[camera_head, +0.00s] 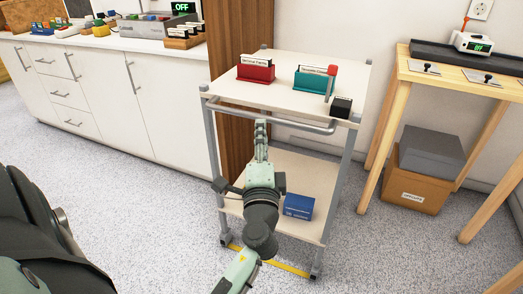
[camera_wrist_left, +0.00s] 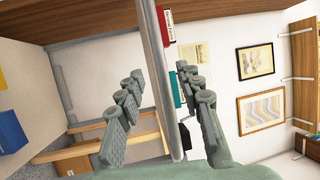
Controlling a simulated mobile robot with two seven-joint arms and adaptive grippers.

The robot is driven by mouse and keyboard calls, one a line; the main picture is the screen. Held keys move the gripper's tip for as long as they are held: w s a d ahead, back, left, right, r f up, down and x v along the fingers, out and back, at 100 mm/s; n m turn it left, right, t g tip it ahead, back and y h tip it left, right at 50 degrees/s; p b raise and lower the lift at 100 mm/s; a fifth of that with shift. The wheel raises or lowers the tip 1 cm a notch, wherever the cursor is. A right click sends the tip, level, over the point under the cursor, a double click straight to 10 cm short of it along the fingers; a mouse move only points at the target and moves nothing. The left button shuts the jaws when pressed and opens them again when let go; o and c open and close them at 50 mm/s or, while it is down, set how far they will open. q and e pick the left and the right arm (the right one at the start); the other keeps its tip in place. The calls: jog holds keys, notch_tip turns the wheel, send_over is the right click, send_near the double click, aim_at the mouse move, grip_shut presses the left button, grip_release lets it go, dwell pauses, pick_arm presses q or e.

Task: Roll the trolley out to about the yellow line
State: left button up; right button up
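The trolley (camera_head: 292,99) has a pale top shelf, a lower shelf, grey posts and a grey push handle (camera_head: 300,128) along its near side. It stands between the white cabinets and the wooden table. The yellow line (camera_head: 288,267) shows on the floor at the trolley's near wheels, partly hidden by my arm. My left gripper (camera_head: 261,124) is at the handle. In the left wrist view, its fingers (camera_wrist_left: 163,95) are apart, one on each side of a grey bar (camera_wrist_left: 158,60), with gaps visible on both sides. My right gripper is not in view.
A red file holder (camera_head: 256,73), a teal one (camera_head: 310,80) and a black box (camera_head: 341,106) stand on the top shelf. A blue box (camera_head: 298,206) sits on the lower shelf. A wooden table (camera_head: 398,115) with boxes beneath stands right. The near floor is clear.

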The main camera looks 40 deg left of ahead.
pick_arm(q)
jog(key=v, duration=0.5)
dwell(0.4)
jog(key=s+a+f+n+g+h+p, duration=0.2)
jog(key=f+n+g, duration=0.1)
jog(key=f, duration=0.4)
jog(key=s+a+f+n+g+h+p, duration=0.1)
jog(key=f+n+g, duration=0.15)
jog(key=f, duration=0.55)
jog(key=s+d+f+n+g+h+p, duration=0.1)
jog(key=s+d+f+g+h, duration=0.2)
jog(key=f, duration=0.4)
jog(key=s+d+f+n+g+h+p, duration=0.1)
jog(key=s+d+f+g+h+p, duration=0.1)
jog(key=s+f, duration=0.5)
jog(key=s+d+g+h, duration=0.1)
jog(key=g+h, duration=0.1)
jog(key=shift+s+d+n+g, duration=0.2)
jog(key=shift+s+n+g, duration=0.1)
jog(key=shift+n+g, duration=0.05)
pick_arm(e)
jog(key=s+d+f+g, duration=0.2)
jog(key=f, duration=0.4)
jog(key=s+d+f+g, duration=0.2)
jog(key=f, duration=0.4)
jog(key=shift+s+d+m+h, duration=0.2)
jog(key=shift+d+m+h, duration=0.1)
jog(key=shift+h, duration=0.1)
pick_arm(q)
jog(key=shift+f, duration=0.1)
